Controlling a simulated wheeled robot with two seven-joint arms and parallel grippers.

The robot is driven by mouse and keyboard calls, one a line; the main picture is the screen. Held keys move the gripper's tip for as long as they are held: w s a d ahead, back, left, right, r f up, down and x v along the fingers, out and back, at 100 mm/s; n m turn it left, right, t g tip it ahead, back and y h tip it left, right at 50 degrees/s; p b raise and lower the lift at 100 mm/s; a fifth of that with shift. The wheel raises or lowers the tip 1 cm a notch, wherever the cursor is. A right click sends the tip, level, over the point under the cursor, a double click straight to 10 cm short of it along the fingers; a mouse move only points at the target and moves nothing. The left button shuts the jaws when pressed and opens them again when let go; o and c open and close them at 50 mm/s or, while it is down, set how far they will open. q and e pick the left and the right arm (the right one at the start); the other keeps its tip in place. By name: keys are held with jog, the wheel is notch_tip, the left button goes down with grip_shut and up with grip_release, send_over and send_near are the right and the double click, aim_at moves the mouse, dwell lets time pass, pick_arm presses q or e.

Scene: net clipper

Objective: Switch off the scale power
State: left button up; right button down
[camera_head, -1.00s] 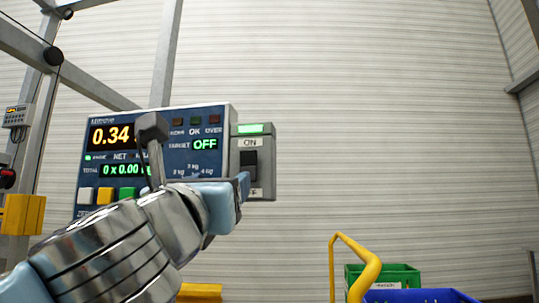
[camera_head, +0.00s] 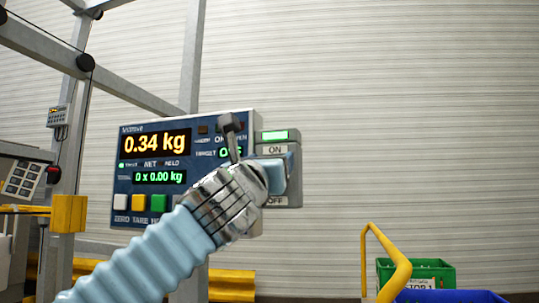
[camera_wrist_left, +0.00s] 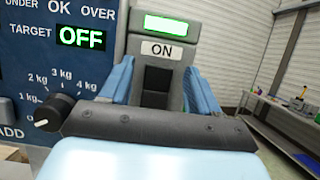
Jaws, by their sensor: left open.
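The scale indicator (camera_head: 124,196) is a blue panel lit with "0.34 kg". On its right side is a grey switch box (camera_head: 273,201) with a lit green lamp (camera_head: 274,136), an ON label above and an OFF label below. My left gripper (camera_head: 285,172) is in front of this box and hides the switch in the head view. In the left wrist view the dark switch (camera_wrist_left: 157,82) shows below the ON label, between the two open blue fingers of the gripper (camera_wrist_left: 160,88). The switch's lower part is hidden by the gripper body. My right gripper is not in view.
A grey metal frame (camera_head: 193,60) stands behind the indicator. A yellow handle (camera_head: 385,262), a green crate (camera_head: 440,270) and a blue crate (camera_head: 450,296) are at the lower right. The space right of the switch box is clear.

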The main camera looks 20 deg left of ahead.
pick_arm(q)
jog(key=shift+w, duration=0.1)
jog(key=c, duration=1)
jog(key=shift+c, duration=0.2)
dwell(0.5)
jog(key=o, duration=1)
jog(key=shift+o, duration=0.2)
jog(key=b+v, duration=0.5)
jog(key=v, duration=0.8)
jog(key=shift+s+f, duration=0.2)
jog(key=shift+s, duration=0.2)
